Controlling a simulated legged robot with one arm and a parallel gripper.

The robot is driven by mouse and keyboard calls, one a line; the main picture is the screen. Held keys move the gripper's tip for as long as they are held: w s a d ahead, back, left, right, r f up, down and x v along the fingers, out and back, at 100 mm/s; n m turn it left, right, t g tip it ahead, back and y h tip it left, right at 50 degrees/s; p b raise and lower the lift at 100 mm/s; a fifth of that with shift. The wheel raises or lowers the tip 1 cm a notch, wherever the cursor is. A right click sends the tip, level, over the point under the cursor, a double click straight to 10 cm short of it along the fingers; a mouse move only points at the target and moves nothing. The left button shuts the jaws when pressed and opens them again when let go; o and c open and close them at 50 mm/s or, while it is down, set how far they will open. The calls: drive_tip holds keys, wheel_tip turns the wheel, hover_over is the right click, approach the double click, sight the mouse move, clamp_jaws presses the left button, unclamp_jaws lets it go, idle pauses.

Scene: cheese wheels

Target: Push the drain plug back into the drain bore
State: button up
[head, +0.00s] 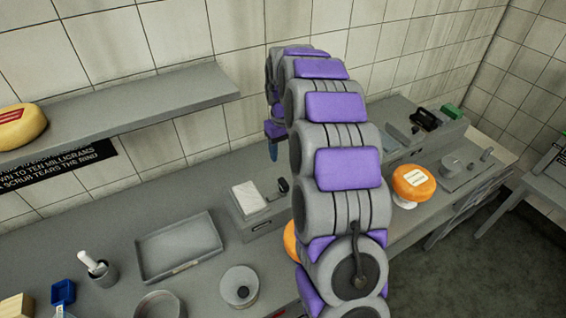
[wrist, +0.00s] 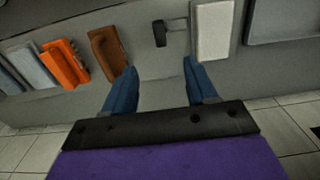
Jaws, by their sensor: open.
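My gripper (wrist: 160,78) is open in the wrist view, its two blue fingers apart with nothing between their tips. In the head view, its blue tip (head: 273,151) hangs above the back of the counter, near the wall. I cannot make out the drain plug or the drain bore for certain. A round grey piece with a dark centre (head: 239,287) sits at the front of the counter. A grey cylinder (head: 452,163) stands on a plate at the right. My arm hides part of the counter.
A block with a white pad (head: 250,197) and a small black part (wrist: 159,33) stands below my gripper. A grey tray (head: 180,248), a pot (head: 103,272) and a blue holder (head: 63,293) are left. An orange cheese wheel (head: 413,183) is right. A shelf (head: 120,112) juts from the wall.

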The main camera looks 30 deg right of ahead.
drive_tip(key=shift+r, duration=1.5)
drive_tip(key=s+a+r+b, duration=0.2)
drive_tip(key=s+a+r, duration=0.1)
drive_tip(key=s+a, duration=0.6)
drive_tip(key=s+a+f+b, duration=0.1)
drive_tip(key=s+a+f, duration=0.1)
drive_tip(key=s, duration=0.8)
drive_tip(key=s+a+f+g+b, duration=0.1)
drive_tip(key=s+a+f, duration=0.1)
drive_tip(key=s, duration=0.8)
drive_tip(key=s+a+f+b, duration=0.1)
drive_tip(key=s+a+f, duration=0.1)
drive_tip(key=s, duration=0.9)
drive_tip(key=shift+a+f+g, duration=0.15)
drive_tip(key=shift+a+g, duration=0.25)
drive_tip(key=shift+a, duration=0.3)
